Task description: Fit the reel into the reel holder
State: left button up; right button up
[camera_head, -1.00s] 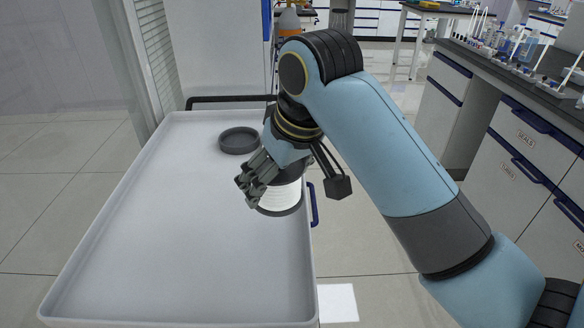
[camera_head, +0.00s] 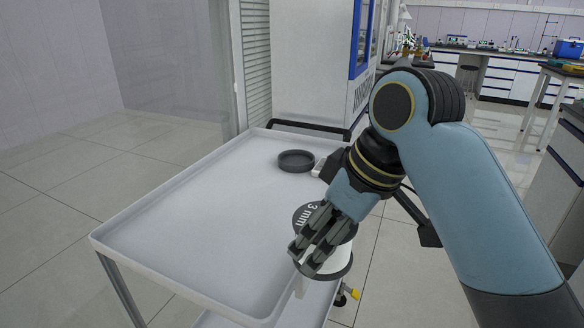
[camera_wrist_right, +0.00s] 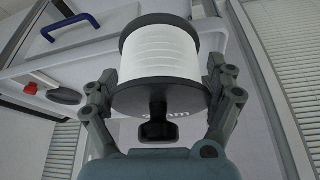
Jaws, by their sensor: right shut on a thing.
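The reel (camera_head: 341,257) has a white winding between two dark round flanges, one marked "3 mm". My right gripper (camera_head: 311,257) is shut on it, and the reel is tilted at the cart's right edge in the head view. In the right wrist view the reel (camera_wrist_right: 160,55) sits between the two fingers, with its lower flange close to them. A shallow dark round dish (camera_head: 296,166), which looks like the reel holder, lies on the far part of the cart top, apart from the reel. My left gripper is not in view.
The white cart (camera_head: 180,215) has a raised rim and a mostly bare top. A dark push bar (camera_head: 310,128) is at its far end. A cabinet (camera_head: 300,60) stands behind it, and lab benches (camera_head: 490,60) are farther back right.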

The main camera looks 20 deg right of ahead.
aim_at(297, 162)
jog(key=l+u, duration=0.35)
jog(key=l, duration=0.2)
jog(key=l+u, duration=0.35)
jog(key=l, duration=0.15)
jog(key=k+l+u, duration=0.1)
jog(key=l+u, duration=0.25)
jog(key=l, duration=0.2)
jog(key=k+l+u, duration=0.15)
jog(key=l+u, duration=0.2)
jog(key=l, duration=0.15)
